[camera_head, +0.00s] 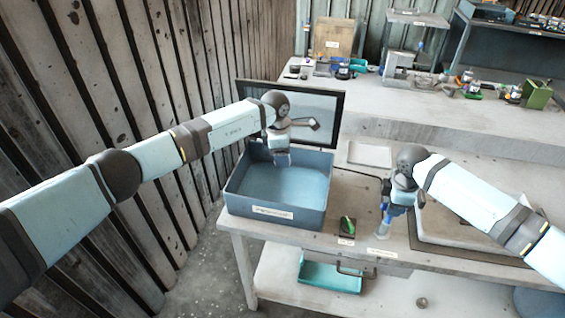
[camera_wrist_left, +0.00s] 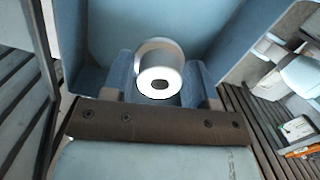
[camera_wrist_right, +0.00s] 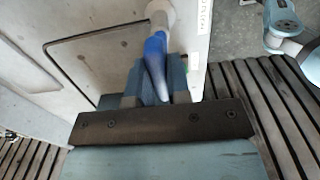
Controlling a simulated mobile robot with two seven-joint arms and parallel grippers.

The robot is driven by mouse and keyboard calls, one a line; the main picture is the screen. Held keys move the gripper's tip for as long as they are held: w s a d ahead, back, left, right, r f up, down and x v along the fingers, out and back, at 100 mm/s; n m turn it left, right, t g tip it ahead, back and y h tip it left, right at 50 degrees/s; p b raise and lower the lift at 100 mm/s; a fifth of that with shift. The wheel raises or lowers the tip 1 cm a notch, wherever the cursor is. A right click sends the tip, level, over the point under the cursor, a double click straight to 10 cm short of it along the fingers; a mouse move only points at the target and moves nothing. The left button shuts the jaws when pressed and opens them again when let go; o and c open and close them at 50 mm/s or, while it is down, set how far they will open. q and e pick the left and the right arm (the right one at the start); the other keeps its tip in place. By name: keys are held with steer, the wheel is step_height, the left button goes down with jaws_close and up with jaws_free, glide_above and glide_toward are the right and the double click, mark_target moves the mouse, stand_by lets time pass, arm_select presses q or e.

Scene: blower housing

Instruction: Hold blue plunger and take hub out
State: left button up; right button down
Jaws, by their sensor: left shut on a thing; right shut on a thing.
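My left gripper (camera_head: 281,158) is above the blue bin (camera_head: 233,200), fingers pointing down. In the left wrist view, the hub (camera_wrist_left: 160,72), a pale metal cylinder with a dark hole in its end, sits between the fingers, and the gripper is shut on it. The bin's inside shows behind it. My right gripper (camera_head: 394,203) is over the table's front edge, right of the bin. In the right wrist view it is shut on the blue plunger (camera_wrist_right: 155,58). A pale round piece (camera_wrist_right: 161,14) shows at the plunger's far end; whether they are joined is unclear.
A small dark tray with a green item (camera_head: 347,226) lies between bin and right gripper. A pale slab (camera_head: 465,222) lies under my right arm.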

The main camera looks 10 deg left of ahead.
arm_select(q)
steer(key=shift+r, duration=0.75)
steer(key=s, duration=1.7)
steer(key=shift+s, duration=0.3)
